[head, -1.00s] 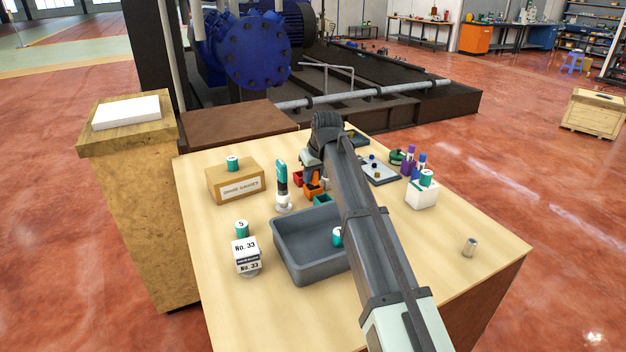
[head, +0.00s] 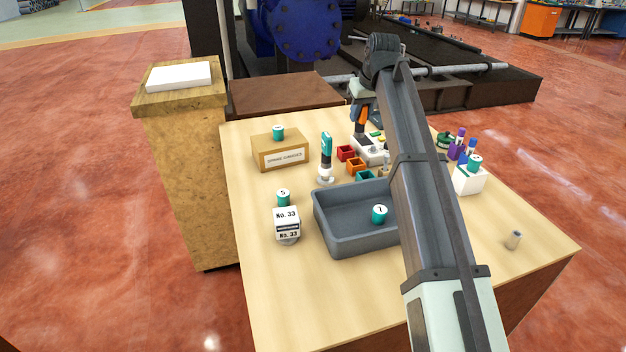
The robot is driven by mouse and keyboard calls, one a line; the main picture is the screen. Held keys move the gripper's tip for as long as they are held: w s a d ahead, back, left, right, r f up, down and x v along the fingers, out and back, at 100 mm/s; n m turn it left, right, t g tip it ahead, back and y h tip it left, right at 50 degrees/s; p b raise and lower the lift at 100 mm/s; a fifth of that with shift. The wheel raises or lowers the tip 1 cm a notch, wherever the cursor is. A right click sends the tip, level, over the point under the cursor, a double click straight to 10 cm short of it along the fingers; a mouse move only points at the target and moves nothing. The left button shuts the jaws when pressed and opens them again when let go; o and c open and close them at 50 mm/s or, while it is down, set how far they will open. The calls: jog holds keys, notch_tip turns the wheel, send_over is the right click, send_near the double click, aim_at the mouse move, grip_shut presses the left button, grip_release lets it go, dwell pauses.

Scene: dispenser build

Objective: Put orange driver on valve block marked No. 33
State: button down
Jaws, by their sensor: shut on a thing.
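The orange driver (head: 361,117) is upright in my gripper (head: 361,104), which is shut on it above the back of the table. The gripper's fingers are small and partly hidden by my arm. The valve block marked No. 33 (head: 287,224) is a white block at the front left of the table, left of the grey tray. A teal cylinder marked 5 (head: 283,197) shows at its upper edge; I cannot tell whether it stands on the block or behind it. My gripper is well behind and to the right of this block.
A grey tray (head: 337,245) holds a teal cylinder marked 7 (head: 379,214). A teal-topped tool (head: 326,155) stands upright behind it, near small red (head: 346,152) and orange bins (head: 354,166). A cardboard box (head: 280,153) is at the back left. A white holder (head: 468,181) stands right.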

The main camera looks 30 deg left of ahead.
jog(key=r, duration=1)
jog(key=shift+s+a+r, duration=0.1)
jog(key=shift+s+r, duration=0.2)
jog(key=shift+r, duration=0.05)
jog(key=s+a, duration=0.4)
jog(key=s, duration=1.1)
send_over(286, 215)
notch_tip(286, 215, down, 5)
jog(key=shift+f, duration=5.15)
jog(key=shift+f, duration=0.15)
jog(key=c, duration=0.8)
grip_release()
jog(key=shift+c, duration=0.2)
